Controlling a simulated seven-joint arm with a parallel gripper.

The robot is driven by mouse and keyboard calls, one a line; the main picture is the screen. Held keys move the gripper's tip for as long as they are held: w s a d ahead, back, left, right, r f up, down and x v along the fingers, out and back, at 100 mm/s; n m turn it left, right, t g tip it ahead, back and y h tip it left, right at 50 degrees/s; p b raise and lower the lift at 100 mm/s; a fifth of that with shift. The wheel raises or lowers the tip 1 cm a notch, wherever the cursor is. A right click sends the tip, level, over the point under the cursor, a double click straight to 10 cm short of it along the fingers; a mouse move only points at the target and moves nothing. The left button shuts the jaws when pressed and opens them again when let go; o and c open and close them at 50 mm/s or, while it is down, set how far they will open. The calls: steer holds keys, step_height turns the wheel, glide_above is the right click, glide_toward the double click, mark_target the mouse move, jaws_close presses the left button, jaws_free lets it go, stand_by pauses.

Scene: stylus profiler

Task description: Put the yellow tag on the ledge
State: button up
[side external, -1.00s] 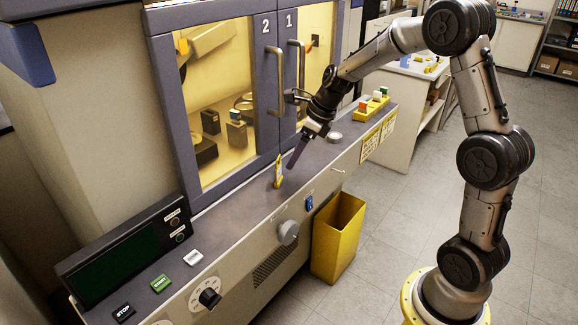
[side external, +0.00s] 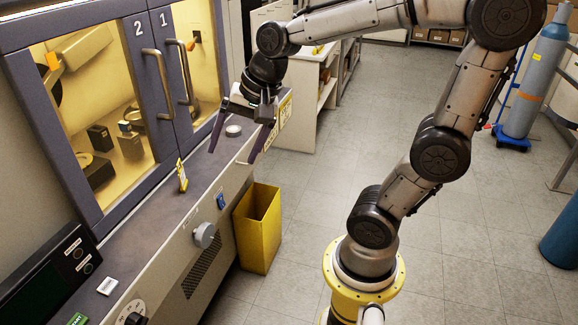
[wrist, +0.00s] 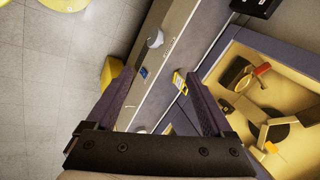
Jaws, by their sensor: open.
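The yellow tag (side external: 182,176), with dark markings, stands roughly upright on the grey ledge (side external: 150,232) in front of the cabinet doors. It also shows in the wrist view (wrist: 179,82), close to the right-hand finger but in no grip that I can see. My gripper (side external: 232,157) is open and empty, its two dark fingers spread wide. In the side view it is to the right of the tag and higher in the picture. In the wrist view my gripper (wrist: 160,74) has its fingers on either side of the ledge's front part.
Cabinet doors with handles (side external: 157,83) rise behind the ledge. A round white disc (side external: 233,130) lies farther along it. A blue switch (side external: 221,201) and a grey knob (side external: 204,235) are on the front panel. A yellow bin (side external: 258,230) stands on the floor below.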

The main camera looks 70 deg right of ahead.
steer(key=s+a+f+n, duration=0.1)
steer(key=s+n, duration=1)
steer(key=n, duration=0.2)
steer(key=shift+s+a+f+t+h, duration=0.15)
steer(key=shift+s+a+t+h, duration=0.2)
steer(key=shift+s+t+h, duration=0.05)
